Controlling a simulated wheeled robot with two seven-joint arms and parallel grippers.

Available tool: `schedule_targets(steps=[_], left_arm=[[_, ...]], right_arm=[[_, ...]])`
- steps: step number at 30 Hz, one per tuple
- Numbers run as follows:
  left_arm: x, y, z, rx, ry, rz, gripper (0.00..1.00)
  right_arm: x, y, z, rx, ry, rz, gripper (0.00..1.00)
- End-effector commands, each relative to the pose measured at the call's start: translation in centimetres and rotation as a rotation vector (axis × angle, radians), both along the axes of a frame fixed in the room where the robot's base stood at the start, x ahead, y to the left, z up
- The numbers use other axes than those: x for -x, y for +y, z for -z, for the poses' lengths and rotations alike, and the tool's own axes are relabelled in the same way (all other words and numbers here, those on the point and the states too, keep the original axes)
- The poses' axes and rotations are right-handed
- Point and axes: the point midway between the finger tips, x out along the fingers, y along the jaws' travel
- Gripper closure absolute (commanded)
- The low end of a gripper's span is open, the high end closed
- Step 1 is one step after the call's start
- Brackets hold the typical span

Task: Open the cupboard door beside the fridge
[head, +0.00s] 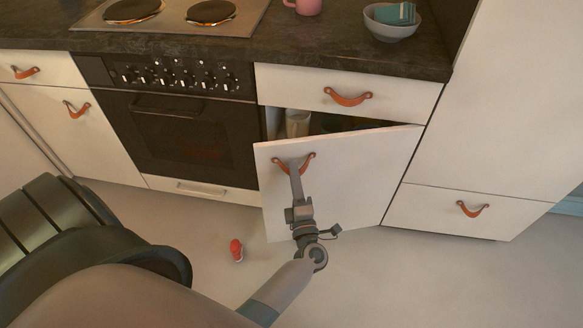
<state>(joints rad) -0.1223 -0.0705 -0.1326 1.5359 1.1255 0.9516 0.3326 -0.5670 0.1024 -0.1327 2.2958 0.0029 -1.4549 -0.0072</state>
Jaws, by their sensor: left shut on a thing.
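The white cupboard door (365,170) is partly open, swung out on its right side toward me. A gap above it shows the dark inside with a pale container (297,123) and other things that I cannot make out. The orange leather pull (309,160) sits at the door's upper left. My left gripper (296,168) is shut on this pull, with the wrist below it in front of the door. The tall white front of what looks like the fridge (515,95) stands to the right of the door. My right gripper is not in view.
A closed drawer (390,92) is above the door. The black oven (175,130) is to the left, under the cooktop (165,12). A small red object (236,250) lies on the floor left of my forearm. Floor in front of the door's right side is clear.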

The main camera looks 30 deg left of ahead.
Motion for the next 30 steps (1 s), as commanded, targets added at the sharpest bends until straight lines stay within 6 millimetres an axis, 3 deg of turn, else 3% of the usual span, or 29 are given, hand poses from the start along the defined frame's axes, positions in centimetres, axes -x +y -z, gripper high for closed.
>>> schedule_targets(steps=[7, 18, 19, 30], left_arm=[[1.7, -2.2, 0.2, 0.007, 0.004, -0.061, 1.0], [1.9, -2.4, 0.1, 0.003, 0.004, -0.073, 1.0], [1.9, -2.4, 0.1, 0.003, 0.004, -0.072, 0.82], [1.9, -2.3, 0.0, 0.003, 0.002, -0.074, 0.81]], right_arm=[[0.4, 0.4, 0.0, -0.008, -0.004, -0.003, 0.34], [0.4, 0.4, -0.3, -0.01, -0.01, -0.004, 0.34], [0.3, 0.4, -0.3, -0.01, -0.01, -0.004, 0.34], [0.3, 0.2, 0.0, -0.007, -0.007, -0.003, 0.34]])
